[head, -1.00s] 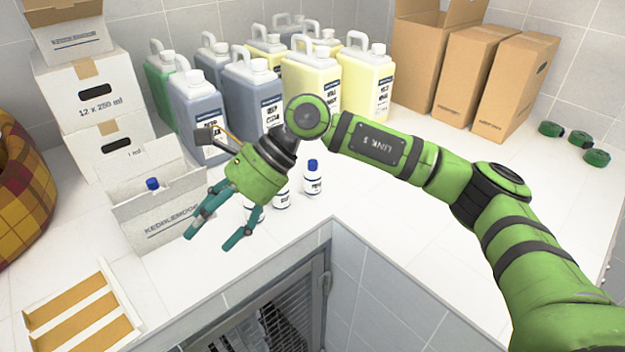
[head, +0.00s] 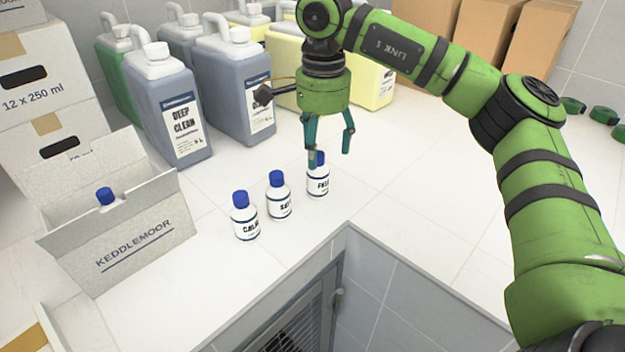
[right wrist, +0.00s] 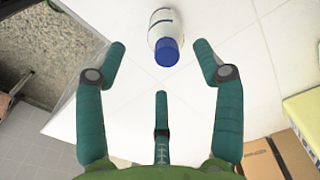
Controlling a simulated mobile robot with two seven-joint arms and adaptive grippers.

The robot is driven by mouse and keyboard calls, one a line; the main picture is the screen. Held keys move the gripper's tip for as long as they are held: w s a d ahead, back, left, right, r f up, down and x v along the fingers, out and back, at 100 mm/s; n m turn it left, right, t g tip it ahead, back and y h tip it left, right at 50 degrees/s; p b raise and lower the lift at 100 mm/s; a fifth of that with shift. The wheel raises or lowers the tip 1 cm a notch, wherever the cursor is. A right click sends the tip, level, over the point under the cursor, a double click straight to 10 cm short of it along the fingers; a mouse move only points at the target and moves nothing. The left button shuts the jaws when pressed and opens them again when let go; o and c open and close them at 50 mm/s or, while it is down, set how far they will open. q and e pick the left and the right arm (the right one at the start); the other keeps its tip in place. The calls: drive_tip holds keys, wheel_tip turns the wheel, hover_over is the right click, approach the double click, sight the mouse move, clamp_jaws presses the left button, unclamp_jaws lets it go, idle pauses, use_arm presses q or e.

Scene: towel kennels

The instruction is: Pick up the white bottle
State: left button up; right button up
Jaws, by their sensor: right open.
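Three small white bottles with blue caps stand upright in a row on the white counter: a left one (head: 245,224), a middle one (head: 279,203) and a right one (head: 318,184). My right gripper (head: 329,158) is open, pointing down above and just behind the right bottle, with one finger overlapping its cap in the head view. In the right wrist view one white bottle (right wrist: 160,22) with its blue cap (right wrist: 166,52) shows beyond and between the open, empty fingers. My left gripper is out of view.
A grey Keddlemoor carton (head: 130,240) with a blue-capped item inside stands left of the bottles. Large jugs (head: 172,115) stand behind. The counter's edge drops to a metal grille door (head: 300,318) in front. Clear counter (head: 420,190) lies to the right.

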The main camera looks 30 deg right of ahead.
sight(318, 170)
drive_tip(key=f+p, duration=0.1)
drive_tip(key=f, duration=0.2)
drive_tip(key=shift+w+p, duration=0.3)
drive_tip(key=shift+p, duration=0.1)
wheel_tip(318, 170, down, 3)
drive_tip(key=shift+w+a+f+p, duration=0.1)
drive_tip(key=shift+w+f+p, duration=0.1)
drive_tip(key=shift+p, duration=0.25)
drive_tip(key=c, duration=1.3)
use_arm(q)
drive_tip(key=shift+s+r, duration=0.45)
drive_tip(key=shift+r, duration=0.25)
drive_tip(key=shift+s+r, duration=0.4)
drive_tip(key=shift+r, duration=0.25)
